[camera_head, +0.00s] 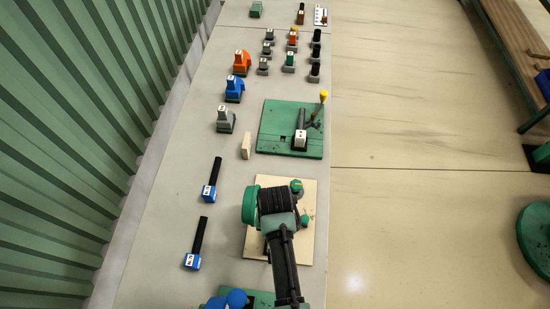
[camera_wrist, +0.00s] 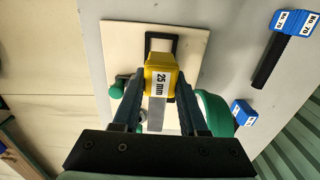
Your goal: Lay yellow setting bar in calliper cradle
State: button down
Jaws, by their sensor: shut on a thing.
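The yellow setting bar (camera_wrist: 160,77), labelled 25 mm, has a yellow block with a grey bar part extending toward my wrist. My gripper (camera_wrist: 160,84) is shut on it, one dark finger on each side. In the wrist view the yellow block appears over a cream board (camera_wrist: 118,36), just below a black rectangular frame (camera_wrist: 162,36) that looks like the cradle. I cannot tell whether the bar touches it. In the head view my arm covers the gripper, the bar and much of the cream board (camera_head: 312,250).
Green knobs (camera_head: 296,185) stand on the cream board. A green round part (camera_wrist: 215,112) is close beside one finger. Two blue-ended black gauges (camera_head: 209,185) lie to the left. A green board with a lever (camera_head: 275,125) and several gauges on stands (camera_head: 241,62) stand farther back.

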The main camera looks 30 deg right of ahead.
jog(key=shift+f+b, duration=2.4)
jog(key=shift+f, duration=0.7)
jog(key=shift+f, duration=0.6)
jog(key=shift+c, duration=1.8)
grip_release()
jog(key=shift+r+p, duration=3.65)
jog(key=shift+r, duration=0.35)
